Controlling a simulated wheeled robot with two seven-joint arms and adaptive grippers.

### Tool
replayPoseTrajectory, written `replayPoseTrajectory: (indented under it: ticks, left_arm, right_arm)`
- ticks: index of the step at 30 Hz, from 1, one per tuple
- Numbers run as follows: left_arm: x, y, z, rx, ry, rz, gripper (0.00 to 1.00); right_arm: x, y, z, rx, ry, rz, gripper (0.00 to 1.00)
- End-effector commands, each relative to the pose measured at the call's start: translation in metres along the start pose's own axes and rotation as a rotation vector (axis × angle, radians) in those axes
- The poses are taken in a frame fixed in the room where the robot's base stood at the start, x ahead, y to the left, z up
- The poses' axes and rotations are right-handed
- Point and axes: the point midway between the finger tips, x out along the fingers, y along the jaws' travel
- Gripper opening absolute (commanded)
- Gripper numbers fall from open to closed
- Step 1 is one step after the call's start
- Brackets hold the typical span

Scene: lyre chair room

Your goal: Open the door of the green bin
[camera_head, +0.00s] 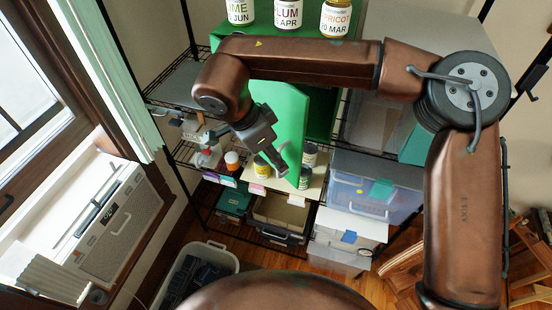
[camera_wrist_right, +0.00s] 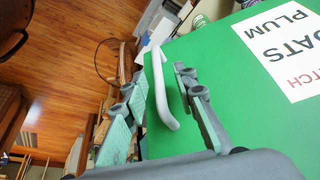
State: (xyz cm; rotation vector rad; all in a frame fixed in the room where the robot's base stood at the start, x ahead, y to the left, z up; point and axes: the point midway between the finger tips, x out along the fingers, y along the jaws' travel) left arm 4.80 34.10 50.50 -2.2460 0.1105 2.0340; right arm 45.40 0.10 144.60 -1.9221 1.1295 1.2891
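The green bin (camera_head: 320,115) stands on the wire shelf, partly hidden behind my right arm. Its green door (camera_head: 283,105) stands swung out from the bin, and a dark green inside shows to the right of it. My right gripper (camera_head: 277,163) is at the outer, left side of the door, low down. In the right wrist view the door's face (camera_wrist_right: 235,85) bears a white label. The pale bar handle (camera_wrist_right: 163,90) lies between the open fingers of my right gripper (camera_wrist_right: 158,105), with gaps visible beside it. My left gripper is not in view.
Labelled jars (camera_head: 288,14) stand on top of the bin. Small jars (camera_head: 262,167) stand on the shelf below the door. Clear boxes (camera_head: 370,190) are at the right, and a radio-like unit (camera_head: 115,225) is by the window. A grey tub (camera_head: 205,265) is on the floor.

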Motion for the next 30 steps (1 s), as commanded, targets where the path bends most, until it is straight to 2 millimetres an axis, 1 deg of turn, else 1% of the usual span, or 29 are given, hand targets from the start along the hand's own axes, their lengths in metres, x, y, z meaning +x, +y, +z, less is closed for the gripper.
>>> replayPoseTrajectory:
  ticks: [3,6,9,16,27,30]
  left_arm:
    - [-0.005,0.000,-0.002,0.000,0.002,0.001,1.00]
    - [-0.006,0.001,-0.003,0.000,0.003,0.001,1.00]
    - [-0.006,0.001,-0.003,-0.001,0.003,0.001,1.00]
    - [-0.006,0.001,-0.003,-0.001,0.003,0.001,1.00]
    - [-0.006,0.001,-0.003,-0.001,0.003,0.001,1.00]
    - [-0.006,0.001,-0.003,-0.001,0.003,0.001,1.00]
  right_arm:
    - [0.014,0.000,-0.001,0.001,0.001,0.000,0.26]
    - [0.021,0.000,0.000,0.001,0.001,-0.001,0.26]
    - [0.025,0.000,0.000,0.001,0.000,-0.001,0.26]
    - [0.026,0.000,0.000,0.001,0.000,-0.002,0.26]
    - [0.025,-0.001,0.000,0.002,0.000,-0.003,0.00]
    - [0.025,-0.001,0.000,0.002,0.000,-0.003,0.00]
